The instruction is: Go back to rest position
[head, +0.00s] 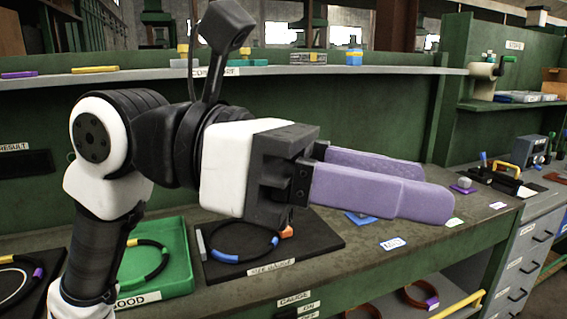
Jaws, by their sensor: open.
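My gripper (432,190) is large in the head view, above the workbench, with its two long purple fingers pointing right. The fingers are apart and I see nothing between them. My white and black arm rises at the left and partly hides the bench and the green back panel. The gripper is clear of the bench top and touches nothing that I can see.
Below the gripper, a black board (320,238) carries a blue and black ring (228,257). A green tray (177,281) marked GOOD holds a black, yellow and green ring (153,262). A shelf (400,70) runs behind. Grey drawers (530,245) stand at right.

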